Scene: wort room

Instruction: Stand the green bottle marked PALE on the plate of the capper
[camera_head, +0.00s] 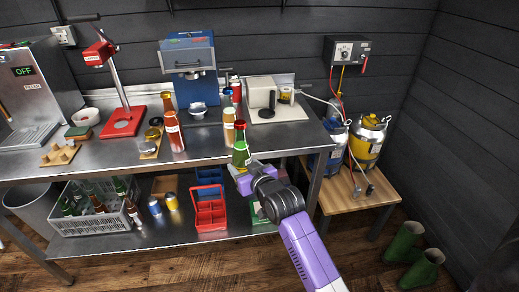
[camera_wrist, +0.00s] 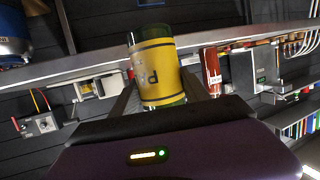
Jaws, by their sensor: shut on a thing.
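My gripper (camera_head: 241,170) is shut on a green bottle (camera_head: 240,146), held upright in front of the steel bench's front edge. In the wrist view the held bottle (camera_wrist: 158,68) shows green glass and a yellow label; I cannot read the word PALE. The red lever press, which looks like the capper (camera_head: 116,80), stands on the bench at the left, well away from the bottle. Its red base plate (camera_head: 123,122) looks empty.
A blue machine (camera_head: 188,65) stands behind. Below are a grey bottle crate (camera_head: 95,228) and a red carrier (camera_head: 209,212).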

